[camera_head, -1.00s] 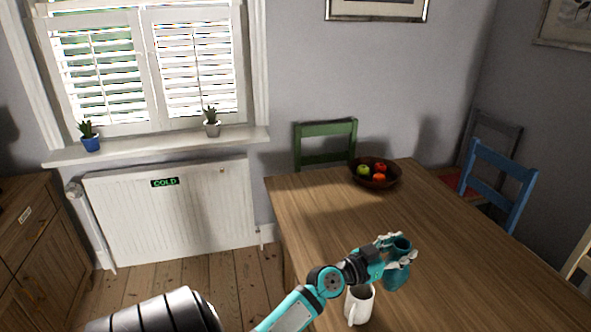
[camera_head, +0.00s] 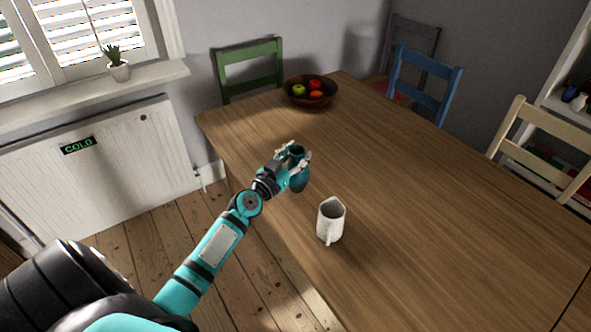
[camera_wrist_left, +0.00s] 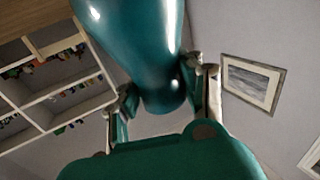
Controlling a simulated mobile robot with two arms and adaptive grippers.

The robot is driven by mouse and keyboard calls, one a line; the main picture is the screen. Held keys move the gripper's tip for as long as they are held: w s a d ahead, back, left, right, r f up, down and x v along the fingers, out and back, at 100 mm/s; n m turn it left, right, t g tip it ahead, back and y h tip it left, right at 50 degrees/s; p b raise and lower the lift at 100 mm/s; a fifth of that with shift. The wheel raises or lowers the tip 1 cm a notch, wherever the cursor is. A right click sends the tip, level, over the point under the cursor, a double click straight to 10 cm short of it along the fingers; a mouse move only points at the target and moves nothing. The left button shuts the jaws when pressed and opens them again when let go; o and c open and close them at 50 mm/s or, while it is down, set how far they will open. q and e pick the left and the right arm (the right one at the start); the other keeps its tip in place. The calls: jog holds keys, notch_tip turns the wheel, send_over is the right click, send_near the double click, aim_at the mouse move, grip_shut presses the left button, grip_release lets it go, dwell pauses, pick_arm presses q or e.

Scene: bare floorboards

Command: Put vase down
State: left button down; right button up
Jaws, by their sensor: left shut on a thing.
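The teal vase (camera_head: 299,182) is held roughly upright over the wooden table (camera_head: 400,165), near the table's left edge. My left gripper (camera_head: 294,156) is shut around the vase's upper part. In the left wrist view the vase (camera_wrist_left: 140,45) fills the top middle, with the finger pads of the gripper (camera_wrist_left: 160,95) on either side of it. I cannot tell whether the vase's base touches the table. My right gripper is not in view.
A dark fruit bowl (camera_head: 325,101) sits at the far end. Green (camera_head: 250,72), blue (camera_head: 425,85) and cream (camera_head: 540,145) chairs surround the table. The tabletop right of the mug is clear.

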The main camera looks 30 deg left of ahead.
aim_at(296, 165)
pick_arm(q)
notch_tip(296, 165, down, 3)
jog(key=shift+b, duration=0.9)
jog(key=shift+f, duration=0.15)
jog(key=c, duration=1.2)
grip_release()
jog(key=shift+f, duration=0.1)
jog(key=o, duration=0.4)
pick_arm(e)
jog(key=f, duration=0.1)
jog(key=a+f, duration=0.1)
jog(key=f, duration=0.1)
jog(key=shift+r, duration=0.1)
